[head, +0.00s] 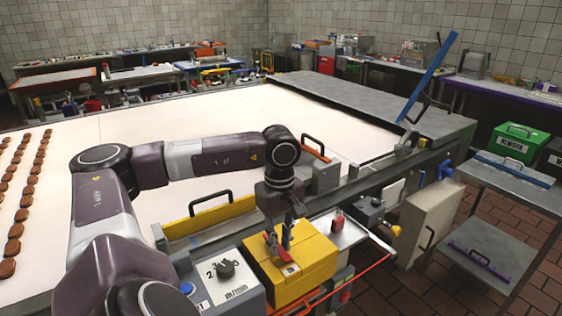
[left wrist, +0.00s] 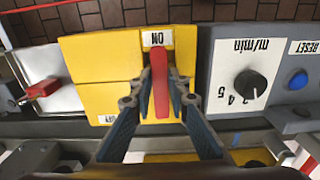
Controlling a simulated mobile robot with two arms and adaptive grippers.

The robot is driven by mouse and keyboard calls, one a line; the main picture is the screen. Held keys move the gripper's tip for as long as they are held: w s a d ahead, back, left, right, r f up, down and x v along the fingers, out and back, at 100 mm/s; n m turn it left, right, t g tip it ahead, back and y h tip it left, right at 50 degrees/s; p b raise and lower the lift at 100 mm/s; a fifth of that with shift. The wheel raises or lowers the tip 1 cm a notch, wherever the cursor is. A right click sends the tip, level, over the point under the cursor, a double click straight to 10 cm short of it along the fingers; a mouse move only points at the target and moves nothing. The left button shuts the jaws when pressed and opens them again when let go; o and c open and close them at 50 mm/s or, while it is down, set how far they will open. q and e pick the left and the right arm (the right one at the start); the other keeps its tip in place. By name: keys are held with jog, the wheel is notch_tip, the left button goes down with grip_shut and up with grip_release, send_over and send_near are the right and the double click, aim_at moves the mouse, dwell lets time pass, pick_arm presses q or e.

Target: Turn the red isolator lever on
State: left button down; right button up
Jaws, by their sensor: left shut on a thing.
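The red isolator lever (head: 272,246) is on the yellow box (head: 318,258) at the front edge of the conveyor. In the left wrist view the red lever (left wrist: 160,82) lies between the fingers of my left gripper (left wrist: 160,88), which is shut on it. The lever's upper end in that view points at and lies close to a white ON label (left wrist: 157,38) on the box. In the head view my left gripper (head: 280,240) comes down on the lever from above and hides part of it. My right gripper is not in view.
A grey panel with a speed dial (left wrist: 250,84) and a blue button (left wrist: 298,79) adjoins the yellow box. A small red padlock-like thing (head: 338,219) is on the box's other side. A grey trolley (head: 500,250) is at the right.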

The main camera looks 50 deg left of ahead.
aim_at(280, 249)
pick_arm(q)
jog(key=c, duration=1.8)
grip_release()
jog(key=shift+c, duration=0.2)
notch_tip(280, 249, up, 12)
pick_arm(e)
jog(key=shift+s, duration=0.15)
